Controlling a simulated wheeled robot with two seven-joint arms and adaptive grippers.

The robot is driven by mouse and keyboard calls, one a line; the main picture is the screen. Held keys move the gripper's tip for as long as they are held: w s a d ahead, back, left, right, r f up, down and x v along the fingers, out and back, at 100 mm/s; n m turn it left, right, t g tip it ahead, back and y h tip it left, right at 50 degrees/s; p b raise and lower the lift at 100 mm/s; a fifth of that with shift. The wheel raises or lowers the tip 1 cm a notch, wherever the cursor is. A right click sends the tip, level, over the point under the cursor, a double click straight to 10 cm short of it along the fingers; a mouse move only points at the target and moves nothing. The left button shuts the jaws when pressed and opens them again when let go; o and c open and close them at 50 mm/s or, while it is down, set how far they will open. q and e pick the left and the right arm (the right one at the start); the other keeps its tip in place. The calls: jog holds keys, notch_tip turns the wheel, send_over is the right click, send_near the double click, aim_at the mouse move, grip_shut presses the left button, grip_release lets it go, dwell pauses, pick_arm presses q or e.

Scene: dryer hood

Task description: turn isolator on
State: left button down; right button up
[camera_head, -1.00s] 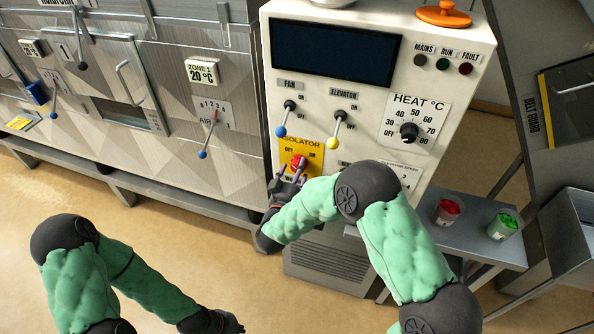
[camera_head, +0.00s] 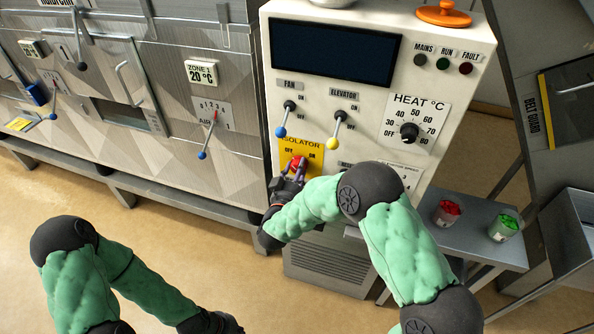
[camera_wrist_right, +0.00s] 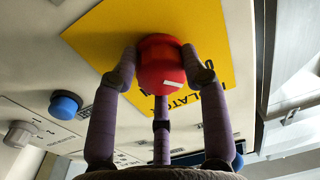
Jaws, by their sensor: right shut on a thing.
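The red isolator knob (camera_head: 297,163) sits on a yellow plate (camera_head: 315,147) low on the white control panel, with OFF at its left and ON at its right. My right gripper (camera_head: 291,173) is at the knob from below. In the right wrist view its purple fingers are closed on both sides of the red knob (camera_wrist_right: 161,60), and a third finger is below it. A white mark shows on the knob's face; which label it points to I cannot tell. My left gripper (camera_head: 222,323) is low at the bottom edge, dark and partly cut off, away from the panel.
Fan lever (camera_head: 285,118) and elevator lever (camera_head: 336,130) hang just above the isolator. The heat dial (camera_head: 409,131) is to the right. A side table (camera_head: 470,236) holds a red-filled cup (camera_head: 446,212) and a green-filled cup (camera_head: 502,228). Floor at lower left is open.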

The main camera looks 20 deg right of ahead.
jog(key=shift+a+f+m+h+b, duration=0.1)
jog(key=shift+m+h+b, duration=0.2)
jog(key=shift+m+b, duration=4.05)
jog(key=shift+f+m+h+b, duration=0.1)
jog(key=shift+m+h+b, duration=0.2)
jog(key=shift+m+b, duration=4)
jog(key=shift+m, duration=0.45)
jog(key=o, duration=1.2)
jog(key=shift+r, duration=0.1)
jog(key=shift+c, duration=0.2)
jog(key=v, duration=1.2)
